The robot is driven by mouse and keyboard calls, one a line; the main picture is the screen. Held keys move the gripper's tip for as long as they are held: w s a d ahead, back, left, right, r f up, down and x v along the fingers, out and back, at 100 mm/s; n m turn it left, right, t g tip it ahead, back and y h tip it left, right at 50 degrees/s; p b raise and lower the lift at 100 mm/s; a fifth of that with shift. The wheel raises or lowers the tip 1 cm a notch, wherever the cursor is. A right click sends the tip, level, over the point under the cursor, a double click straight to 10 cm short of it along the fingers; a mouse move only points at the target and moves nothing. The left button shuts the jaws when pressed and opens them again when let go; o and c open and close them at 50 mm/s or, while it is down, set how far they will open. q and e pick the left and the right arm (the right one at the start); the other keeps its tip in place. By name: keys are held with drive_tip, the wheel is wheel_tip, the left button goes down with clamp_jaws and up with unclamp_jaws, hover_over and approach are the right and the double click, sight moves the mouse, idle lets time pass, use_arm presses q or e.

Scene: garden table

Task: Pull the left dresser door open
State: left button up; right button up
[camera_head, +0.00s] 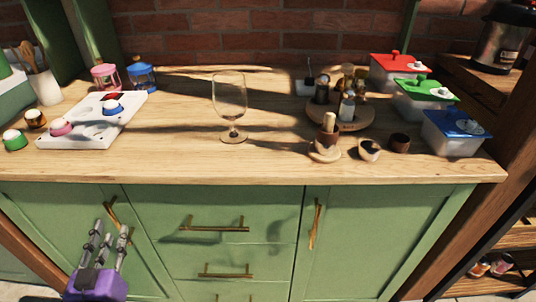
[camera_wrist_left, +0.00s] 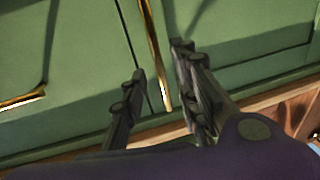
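The left dresser door (camera_head: 55,225) is a green panel below the wooden counter, and it looks closed. Its upright brass handle (camera_head: 112,211) is at the door's right side, partly hidden behind my fingers in the head view. My left gripper (camera_head: 110,229) is in front of this handle with its fingers apart. In the left wrist view, the handle (camera_wrist_left: 155,50) runs down into the gap between the open fingers (camera_wrist_left: 159,60). Contact between fingers and handle cannot be made out. My right gripper is in neither view.
Green drawers with brass bar handles (camera_head: 214,229) are right of the door, then a right door (camera_head: 365,240). The counter (camera_head: 190,160) above holds a wine glass (camera_head: 230,100), a white tray with jars (camera_head: 95,127), and lidded containers (camera_head: 455,132). A drawer handle shows in the wrist view (camera_wrist_left: 22,101).

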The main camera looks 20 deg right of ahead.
sight(117, 225)
use_arm(q)
drive_tip(key=shift+w+d+f, duration=0.1)
drive_tip(key=shift+w+d, duration=0.1)
drive_tip(key=shift+w, duration=0.9)
drive_tip(key=shift+w+d, duration=0.15)
drive_tip(key=shift+w, duration=0.9)
clamp_jaws()
